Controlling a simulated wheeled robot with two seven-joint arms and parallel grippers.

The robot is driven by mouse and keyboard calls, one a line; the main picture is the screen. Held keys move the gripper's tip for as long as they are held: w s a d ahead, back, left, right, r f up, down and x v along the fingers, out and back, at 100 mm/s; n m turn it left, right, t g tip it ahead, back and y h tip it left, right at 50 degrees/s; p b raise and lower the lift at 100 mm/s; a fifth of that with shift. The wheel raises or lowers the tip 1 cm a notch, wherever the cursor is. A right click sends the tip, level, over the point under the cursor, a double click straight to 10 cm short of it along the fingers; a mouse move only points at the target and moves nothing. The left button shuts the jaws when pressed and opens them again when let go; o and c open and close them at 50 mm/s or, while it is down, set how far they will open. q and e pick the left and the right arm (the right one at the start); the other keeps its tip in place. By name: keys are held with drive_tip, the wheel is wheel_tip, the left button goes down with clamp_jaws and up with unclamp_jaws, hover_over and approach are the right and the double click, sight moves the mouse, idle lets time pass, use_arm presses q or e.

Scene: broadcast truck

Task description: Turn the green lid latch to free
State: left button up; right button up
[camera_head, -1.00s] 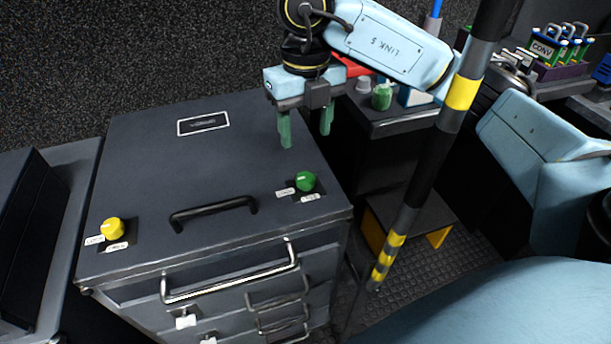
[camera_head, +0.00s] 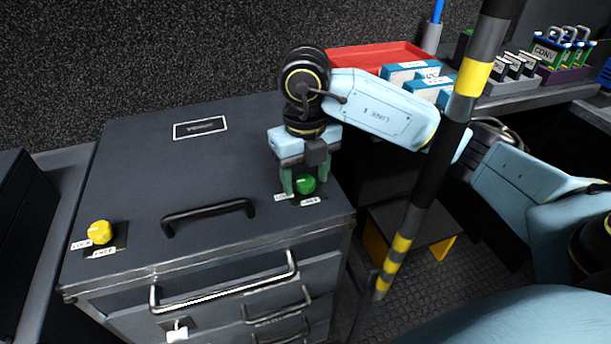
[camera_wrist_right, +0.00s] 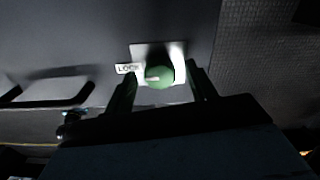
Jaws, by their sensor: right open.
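The green lid latch (camera_head: 306,184) is a round knob on the right front part of the dark cabinet lid (camera_head: 150,170), with two small white labels beside it. It also shows in the right wrist view (camera_wrist_right: 160,76), with a LOCK label (camera_wrist_right: 127,69) to its left and a pale mark on the knob. My right gripper (camera_head: 304,188) is open, pointing down, with its green fingers on either side of the knob. In the right wrist view gaps show between the knob and the fingers (camera_wrist_right: 162,84). My left gripper is not in view.
A yellow knob (camera_head: 100,232) sits at the lid's front left, and a black lid handle (camera_head: 208,213) lies between the knobs. A striped pole (camera_head: 437,150) stands in front of my right arm. A red tray (camera_head: 375,56) and blue boxes (camera_head: 411,70) are behind.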

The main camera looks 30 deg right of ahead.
drive_tip(key=c, duration=1)
